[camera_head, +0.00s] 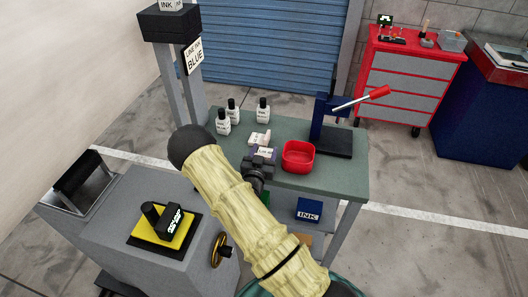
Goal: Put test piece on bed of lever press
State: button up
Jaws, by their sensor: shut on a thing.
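The lever press (318,122) is dark blue with a red-tipped lever (376,93) and stands at the back right of the green-grey table. Its dark flat bed (335,143) looks bare. My gripper (262,160) is over the middle of the table, left of the press and apart from it. It is shut on a small piece with a white labelled face (265,151), seemingly the test piece. The jaws and arm hide much of this piece, so its full shape and height above the table cannot be told.
A red open bin (298,156) stands between my gripper and the press bed. Several white ink bottles (262,110) and a white block (258,138) are on the table (345,180) behind my gripper. A grey machine (140,270) with a yellow plate is at left.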

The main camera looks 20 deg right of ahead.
jog(key=o, duration=1.1)
jog(key=shift+f, duration=0.1)
jog(key=shift+r+p, duration=0.25)
jog(key=shift+p, duration=0.05)
jog(key=b+v, duration=0.4)
jog(key=v, duration=0.8)
jog(key=shift+f, duration=0.15)
